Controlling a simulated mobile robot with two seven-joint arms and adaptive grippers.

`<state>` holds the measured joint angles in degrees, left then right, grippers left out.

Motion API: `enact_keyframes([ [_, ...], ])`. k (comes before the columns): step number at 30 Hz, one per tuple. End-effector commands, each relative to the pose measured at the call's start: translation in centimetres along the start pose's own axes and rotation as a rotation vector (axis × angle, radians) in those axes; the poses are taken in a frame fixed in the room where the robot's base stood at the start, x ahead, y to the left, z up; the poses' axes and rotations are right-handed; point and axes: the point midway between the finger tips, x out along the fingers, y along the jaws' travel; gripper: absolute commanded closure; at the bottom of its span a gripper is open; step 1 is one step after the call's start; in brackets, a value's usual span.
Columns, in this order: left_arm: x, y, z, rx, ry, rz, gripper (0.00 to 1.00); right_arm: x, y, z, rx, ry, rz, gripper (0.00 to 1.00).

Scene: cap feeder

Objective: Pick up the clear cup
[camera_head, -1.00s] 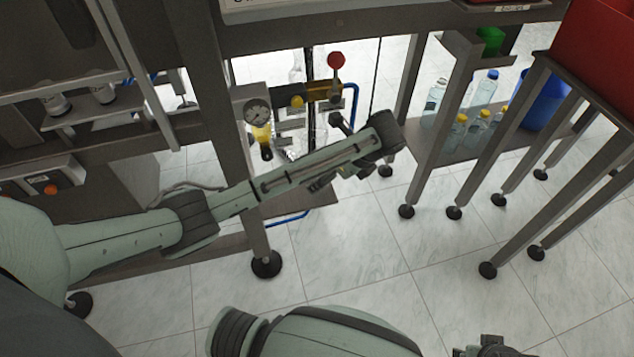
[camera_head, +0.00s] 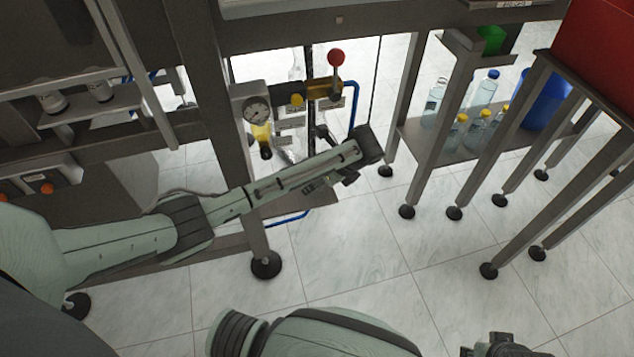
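I cannot pick out a clear cup for certain. Clear bottles stand on the right shelf, among them a blue-capped one (camera_head: 486,90) and a yellow-capped one (camera_head: 477,130). My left arm reaches in from the left, in front of the machine's gauge panel. A dark part that seems to be my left gripper (camera_head: 322,133) shows just beyond the forearm's end; its fingers are too small and hidden to read. My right gripper (camera_head: 500,346) shows only partly at the bottom edge, above the floor, and its fingers are unclear. I see nothing held in either.
A pressure gauge (camera_head: 257,112) and a red-knobbed lever (camera_head: 337,58) sit on the machine just behind my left arm. A blue bin (camera_head: 545,100) stands on the right shelf, below a red container (camera_head: 603,45). Table legs stand at right. The tiled floor (camera_head: 360,260) between is clear.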

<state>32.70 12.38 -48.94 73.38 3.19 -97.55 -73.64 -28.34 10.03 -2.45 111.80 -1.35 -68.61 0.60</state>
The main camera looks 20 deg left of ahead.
Motion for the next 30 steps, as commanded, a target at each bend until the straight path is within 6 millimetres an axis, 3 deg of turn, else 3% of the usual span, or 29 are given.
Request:
enact_keyframes([
  [3,0.0,0.0,0.0,0.000,0.000,0.000,0.68,0.1,-0.1,0.0,-0.001,0.000,-0.001,0.60],
  [17,-0.4,-0.1,0.2,0.000,0.000,-0.001,0.69,0.0,-0.2,-0.1,-0.003,0.004,-0.004,0.60],
  [26,-4.0,-0.1,2.3,-0.001,0.000,-0.004,0.69,0.8,-0.3,0.2,-0.001,0.002,-0.009,0.60],
  [30,-5.7,3.4,2.6,0.001,0.000,-0.001,0.69,2.5,-0.8,0.7,0.003,-0.007,-0.021,0.60],
])
